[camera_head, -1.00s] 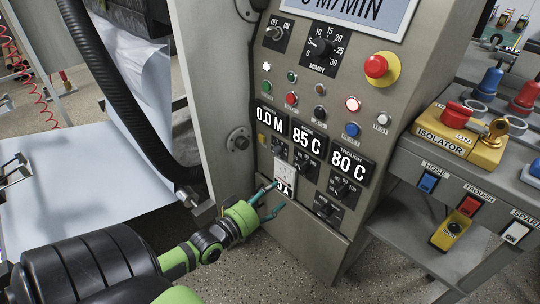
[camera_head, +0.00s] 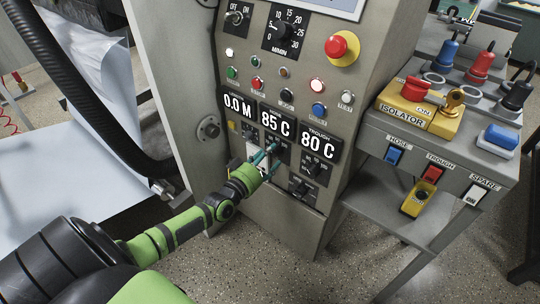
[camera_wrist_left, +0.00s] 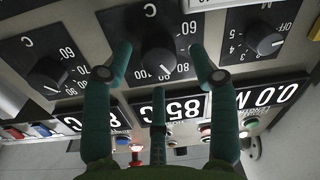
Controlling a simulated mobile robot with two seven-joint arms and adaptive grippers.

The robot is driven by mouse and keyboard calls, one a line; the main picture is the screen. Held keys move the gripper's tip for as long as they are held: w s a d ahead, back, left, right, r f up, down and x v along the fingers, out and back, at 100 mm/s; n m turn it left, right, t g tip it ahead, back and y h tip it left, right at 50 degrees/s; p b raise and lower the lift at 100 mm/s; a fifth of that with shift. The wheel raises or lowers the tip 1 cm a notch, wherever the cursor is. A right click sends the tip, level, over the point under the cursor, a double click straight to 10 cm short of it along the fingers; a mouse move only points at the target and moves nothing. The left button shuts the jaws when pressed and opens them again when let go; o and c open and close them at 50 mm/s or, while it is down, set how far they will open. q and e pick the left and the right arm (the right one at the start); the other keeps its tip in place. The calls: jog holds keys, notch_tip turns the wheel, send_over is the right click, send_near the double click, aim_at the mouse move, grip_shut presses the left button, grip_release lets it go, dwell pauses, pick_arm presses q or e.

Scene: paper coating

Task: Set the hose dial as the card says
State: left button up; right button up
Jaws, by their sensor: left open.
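The hose dial (camera_wrist_left: 150,32) is the black knob under the 85 C display (camera_head: 276,121), in the middle of the wrist view. Its white pointer line sits near the 80 to 100 end of the scale. My left gripper (camera_head: 266,158) is at the panel front; its teal fingers are open. In the wrist view the gripper (camera_wrist_left: 160,64) has fingers on both sides of the knob and one at the display side; I cannot tell whether they touch it.
The trough dial (camera_head: 315,169) sits right of the hose dial, under the 80 C display (camera_head: 317,147). Another dial (camera_wrist_left: 265,38) is on the other side. A red stop button (camera_head: 337,47) and a yellow isolator box (camera_head: 420,106) stand to the right.

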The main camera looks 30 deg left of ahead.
pick_arm(q)
jog(key=shift+w, duration=0.7)
jog(key=c, duration=1.1)
jog(key=shift+a+r+n, duration=0.1)
jog(key=shift+r+n, duration=0.15)
jog(key=shift+n, duration=0.85)
jog(key=shift+c, duration=0.2)
jog(key=shift+r, duration=0.1)
jog(key=o, duration=1.1)
jog(key=shift+o, duration=0.2)
